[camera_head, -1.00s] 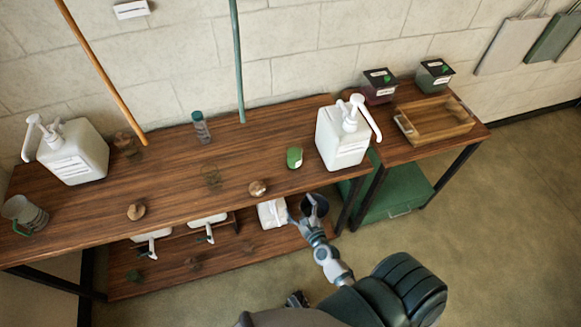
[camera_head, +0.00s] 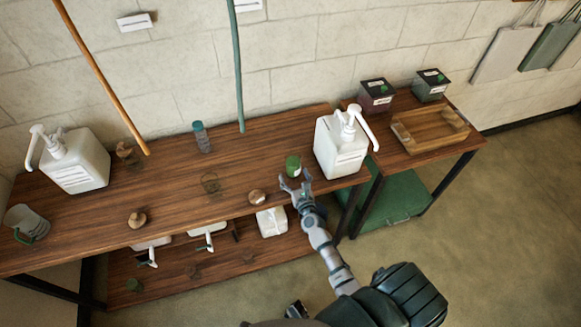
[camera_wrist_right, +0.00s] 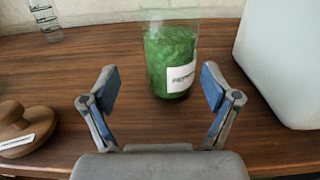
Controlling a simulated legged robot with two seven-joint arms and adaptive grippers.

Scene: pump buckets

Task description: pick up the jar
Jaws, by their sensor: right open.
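A small glass jar with green contents and a white label (camera_wrist_right: 172,62) stands upright on the wooden table. In the head view the jar (camera_head: 293,166) is near the table's front edge, left of a white pump bucket. My right gripper (camera_wrist_right: 159,88) is open and empty, its two fingers spread in front of the jar. The jar shows between and beyond the fingertips, with no visible contact. In the head view my right gripper (camera_head: 296,184) is at the table's front edge, just in front of the jar. My left gripper is not in view.
The white pump bucket (camera_head: 340,150) stands close to the right of the jar. A wooden knob-shaped object (camera_head: 257,197) is to the left, also in the wrist view (camera_wrist_right: 22,128). A clear bottle with a teal cap (camera_head: 202,137) stands farther back. A wooden tray (camera_head: 430,148) is far right.

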